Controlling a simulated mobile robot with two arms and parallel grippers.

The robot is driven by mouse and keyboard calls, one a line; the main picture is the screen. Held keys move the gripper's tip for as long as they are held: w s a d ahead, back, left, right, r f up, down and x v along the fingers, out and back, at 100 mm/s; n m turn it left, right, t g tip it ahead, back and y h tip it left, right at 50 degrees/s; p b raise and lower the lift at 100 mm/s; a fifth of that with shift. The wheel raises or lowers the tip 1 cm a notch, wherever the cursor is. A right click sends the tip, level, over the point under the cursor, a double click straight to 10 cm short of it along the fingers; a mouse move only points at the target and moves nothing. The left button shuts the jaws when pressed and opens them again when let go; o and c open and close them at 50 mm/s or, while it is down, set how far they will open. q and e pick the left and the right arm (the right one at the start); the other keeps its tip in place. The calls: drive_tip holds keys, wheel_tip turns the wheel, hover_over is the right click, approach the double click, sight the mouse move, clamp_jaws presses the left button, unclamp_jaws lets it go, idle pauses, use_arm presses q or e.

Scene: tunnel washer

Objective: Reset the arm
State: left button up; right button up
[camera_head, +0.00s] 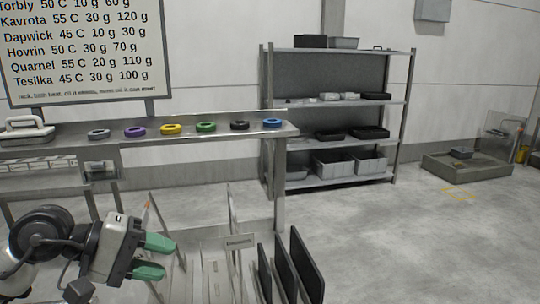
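My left arm comes in from the lower left of the head view. Its gripper (155,257) has two green fingers with a gap between them and nothing in it. It is to the left of a rack (205,268) with upright dividers, and apart from the counter behind. My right gripper is not in view.
A metal counter (60,137) holds several coloured rings, such as a yellow ring (171,129) and a blue ring (272,123). Dark upright panels (306,265) stand by the rack. A shelf unit (330,112) with bins stands behind.

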use_arm(q)
drive_tip(key=s+d+r+n+t+h, duration=0.2)
drive_tip(key=d+n+h, duration=0.4)
drive_tip(key=n+h, duration=0.3)
drive_tip(key=a+f+m+t+y, duration=0.5)
drive_tip(key=f+m+y, duration=0.3)
drive_tip(key=m+y, duration=0.45)
drive_tip(key=a+f+m+t+y, duration=0.5)
drive_tip(key=f+m+y, duration=0.4)
drive_tip(key=m, duration=0.6)
drive_tip(key=s+d+f+n+g+h, duration=0.2)
drive_tip(key=s+f+n+g, duration=1)
drive_tip(key=s+f, duration=0.6)
wheel_tip(320, 180, down, 24)
drive_tip(key=s+m+g, duration=0.2)
drive_tip(key=s, duration=0.1)
drive_tip(key=s+a+f+g, duration=0.1)
drive_tip(key=s+a+f, duration=0.2)
drive_tip(key=s+f, duration=1.3)
drive_tip(key=shift+f+y, duration=0.2)
drive_tip(key=shift+y, duration=0.15)
